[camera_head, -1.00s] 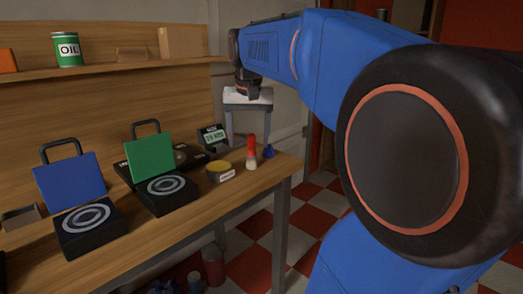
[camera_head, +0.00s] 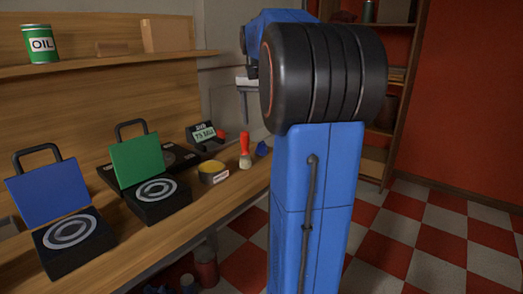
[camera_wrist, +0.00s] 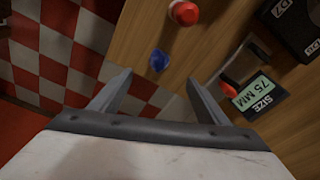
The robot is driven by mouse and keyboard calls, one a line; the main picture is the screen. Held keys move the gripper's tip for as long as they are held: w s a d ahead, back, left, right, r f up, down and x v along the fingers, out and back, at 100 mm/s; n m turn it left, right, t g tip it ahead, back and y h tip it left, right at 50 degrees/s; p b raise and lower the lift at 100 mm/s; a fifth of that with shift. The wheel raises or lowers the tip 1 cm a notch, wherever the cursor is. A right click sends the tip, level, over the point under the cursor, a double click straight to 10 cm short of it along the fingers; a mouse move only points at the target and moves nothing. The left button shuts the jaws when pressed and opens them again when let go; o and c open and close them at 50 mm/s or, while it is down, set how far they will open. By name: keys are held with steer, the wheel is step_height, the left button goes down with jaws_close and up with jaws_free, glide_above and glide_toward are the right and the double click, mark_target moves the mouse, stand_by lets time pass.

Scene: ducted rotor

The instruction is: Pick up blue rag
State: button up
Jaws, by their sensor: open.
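The blue rag (camera_head: 262,148) is a small crumpled blue piece at the right end of the wooden workbench, just right of a red-handled brush. In the wrist view the rag (camera_wrist: 158,60) lies near the bench edge, beyond and between the two fingertips. My gripper (camera_wrist: 157,82) is open, with nothing between its fingers. In the head view my gripper (camera_head: 244,108) hangs above the far end of the bench, partly hidden behind my arm, apart from the rag.
The brush (camera_head: 244,152), a yellow-topped tin (camera_head: 212,171) and a size display (camera_head: 204,135) stand near the rag. Black cases with green (camera_head: 138,160) and blue (camera_head: 48,189) lids lie further left. Checkered floor (camera_head: 430,245) is clear on the right.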

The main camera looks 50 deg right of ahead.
mark_target(262, 142)
steer(key=f, duration=0.3)
steer(key=d+f, duration=0.1)
steer(key=f, duration=0.6)
steer(key=shift+w+d+f, duration=0.3)
steer(key=shift+d+f, duration=0.05)
steer(key=shift+d, duration=0.05)
steer(key=c, duration=1.1)
